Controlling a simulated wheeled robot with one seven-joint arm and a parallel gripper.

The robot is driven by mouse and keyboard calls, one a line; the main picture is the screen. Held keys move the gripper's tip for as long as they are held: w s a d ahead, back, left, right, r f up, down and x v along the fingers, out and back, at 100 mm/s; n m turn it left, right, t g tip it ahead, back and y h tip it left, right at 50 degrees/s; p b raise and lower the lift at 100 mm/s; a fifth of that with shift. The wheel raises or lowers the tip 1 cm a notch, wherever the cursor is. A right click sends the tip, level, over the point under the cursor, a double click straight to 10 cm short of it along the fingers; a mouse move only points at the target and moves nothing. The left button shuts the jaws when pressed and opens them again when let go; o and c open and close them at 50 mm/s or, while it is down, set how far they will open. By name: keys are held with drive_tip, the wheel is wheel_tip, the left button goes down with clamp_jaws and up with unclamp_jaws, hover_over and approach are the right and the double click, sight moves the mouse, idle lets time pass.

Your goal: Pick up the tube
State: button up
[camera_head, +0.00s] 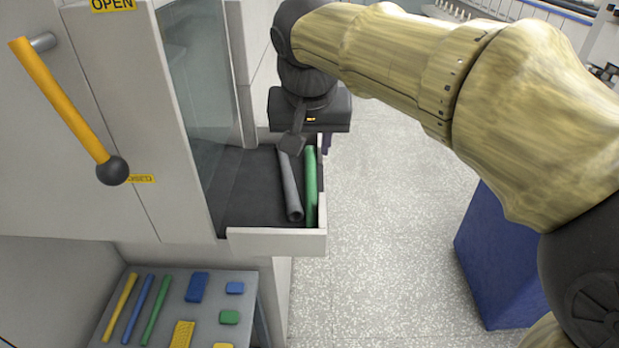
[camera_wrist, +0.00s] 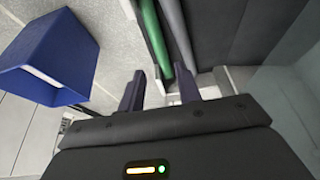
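Two tubes lie side by side in an open dark-lined drawer (camera_head: 276,241): a grey tube (camera_head: 290,187) and, to its right, a green tube (camera_head: 310,187). In the wrist view the green tube (camera_wrist: 153,35) and the grey tube (camera_wrist: 178,32) run down from the top edge toward my fingers. My gripper (camera_head: 293,145) is over the far end of the tubes in the head view and partly covers the grey one. In the wrist view my gripper (camera_wrist: 161,82) has its two fingers apart, with nothing visibly held. I cannot tell its height above the tubes.
A glass panel (camera_head: 195,80) and a cabinet door with a yellow handle (camera_head: 62,100) stand left of the drawer. Below, a grey table (camera_head: 110,290) holds coloured rods and blocks. A blue bin (camera_head: 500,260) stands on the floor at right. The floor between is clear.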

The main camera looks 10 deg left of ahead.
sight(311, 173)
drive_tip(key=x, duration=0.4)
drive_tip(key=shift+w+a+f+p, duration=0.1)
drive_tip(key=shift+a+f+p, duration=0.1)
drive_tip(key=shift+f+p, duration=0.2)
drive_tip(key=shift+w+f, duration=0.2)
drive_tip(key=p+x, duration=0.1)
drive_tip(key=x, duration=0.1)
drive_tip(key=p+x, duration=0.1)
drive_tip(key=x, duration=0.1)
drive_tip(key=shift+w+f, duration=0.3)
drive_tip(key=shift+w, duration=0.05)
drive_tip(key=shift+s+d, duration=0.1)
drive_tip(key=shift+c, duration=0.2)
clamp_jaws()
